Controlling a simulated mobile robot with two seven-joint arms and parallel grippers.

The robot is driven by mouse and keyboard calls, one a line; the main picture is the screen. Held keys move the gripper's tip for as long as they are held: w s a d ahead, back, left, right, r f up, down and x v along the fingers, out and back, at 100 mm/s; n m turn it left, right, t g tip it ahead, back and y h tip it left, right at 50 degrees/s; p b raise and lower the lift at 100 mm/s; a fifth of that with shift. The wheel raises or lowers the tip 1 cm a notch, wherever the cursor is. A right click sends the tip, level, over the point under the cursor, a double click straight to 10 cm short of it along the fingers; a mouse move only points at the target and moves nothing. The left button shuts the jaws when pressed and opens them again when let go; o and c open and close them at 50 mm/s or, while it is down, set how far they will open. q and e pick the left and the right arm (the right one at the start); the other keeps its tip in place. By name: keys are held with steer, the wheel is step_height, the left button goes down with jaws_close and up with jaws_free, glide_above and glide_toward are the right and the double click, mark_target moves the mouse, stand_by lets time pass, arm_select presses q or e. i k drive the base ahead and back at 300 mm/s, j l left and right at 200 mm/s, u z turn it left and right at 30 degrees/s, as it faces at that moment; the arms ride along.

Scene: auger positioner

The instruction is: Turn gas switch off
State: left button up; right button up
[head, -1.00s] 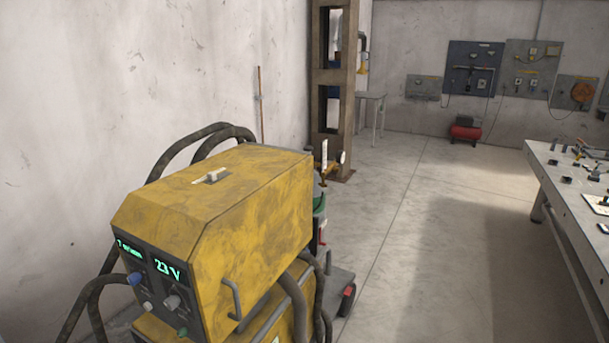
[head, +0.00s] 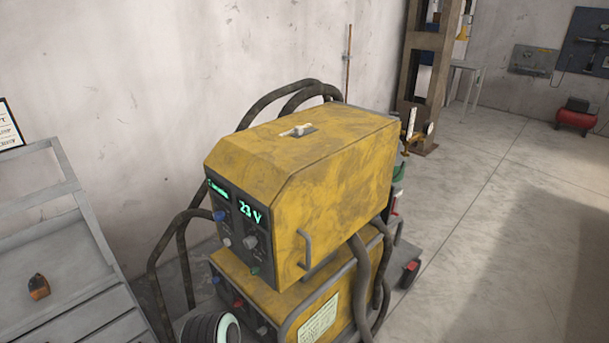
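A yellow welding machine (head: 320,165) stands in the middle of the head view, with a lit front panel reading 23 V (head: 250,211). The panel has several knobs, among them a blue knob (head: 219,215) and a grey knob (head: 250,241). Behind its right side, a green-topped gas cylinder (head: 398,173) shows in part, with a brass regulator and gauge (head: 413,132) above it. The machine hides most of the cylinder. I cannot make out which part is the gas switch. Neither of my grippers shows.
A grey shelf rack (head: 62,250) holding a small orange item (head: 38,287) stands at left. Hoses (head: 362,285) hang around the machine. A brown steel column (head: 428,75) and red compressor (head: 575,118) stand behind. The floor at right (head: 520,220) is clear.

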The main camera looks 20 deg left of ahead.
mark_target(255, 269)
steer(key=u, duration=1.3)
steer(key=i+j+z, duration=0.15)
steer(key=j, duration=0.35)
steer(key=j+z, duration=0.15)
steer(key=j, duration=0.4)
steer(key=i+j+z, duration=0.2)
steer(key=j, duration=0.35)
steer(key=k, duration=0.05)
